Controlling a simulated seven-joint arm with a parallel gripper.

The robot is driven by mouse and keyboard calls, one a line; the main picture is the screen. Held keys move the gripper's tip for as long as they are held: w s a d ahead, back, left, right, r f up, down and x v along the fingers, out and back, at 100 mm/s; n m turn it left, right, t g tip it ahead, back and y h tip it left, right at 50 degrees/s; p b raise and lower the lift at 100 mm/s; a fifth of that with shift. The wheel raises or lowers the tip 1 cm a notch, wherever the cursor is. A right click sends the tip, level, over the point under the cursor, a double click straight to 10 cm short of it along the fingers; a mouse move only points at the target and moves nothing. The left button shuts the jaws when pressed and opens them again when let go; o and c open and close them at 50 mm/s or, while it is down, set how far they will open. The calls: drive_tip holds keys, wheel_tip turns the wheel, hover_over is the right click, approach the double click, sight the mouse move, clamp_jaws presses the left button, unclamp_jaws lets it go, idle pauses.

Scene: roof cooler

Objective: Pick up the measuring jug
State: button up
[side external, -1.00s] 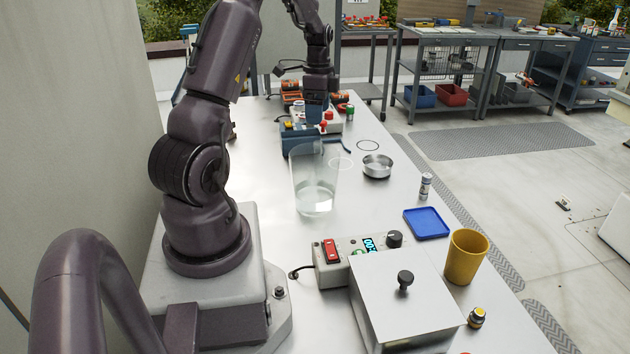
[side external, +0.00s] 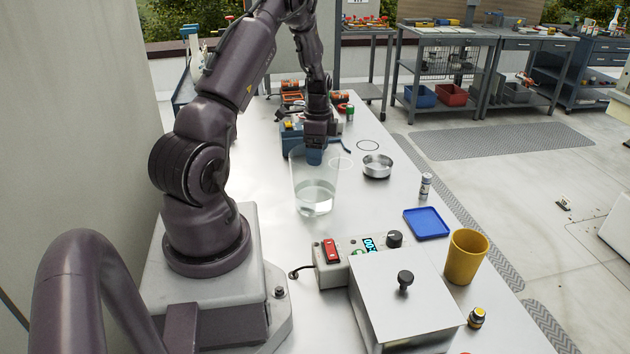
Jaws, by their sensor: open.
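The measuring jug (side external: 314,190) is a clear, tall vessel with some clear liquid in its lower part. It stands upright on the metal table, left of centre, near the base of my arm. My gripper (side external: 315,157) points down at the jug's upper part, by its far rim. The jug's see-through wall overlaps the fingertips, so I cannot tell whether they are inside, behind or touching it. The jaws are open, and the jug stands on the table.
A steel dish (side external: 377,167) stands right of the jug. A blue tray (side external: 427,224), a yellow cup (side external: 466,256), a small bottle (side external: 425,186) and a lidded metal box (side external: 403,300) with controls are nearer. A blue toolbox (side external: 294,138) sits behind my gripper.

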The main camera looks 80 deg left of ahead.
drive_tip(key=shift+c, duration=0.4)
drive_tip(key=c, duration=1.2)
drive_tip(key=shift+c, duration=0.3)
drive_tip(key=shift+r, duration=0.15)
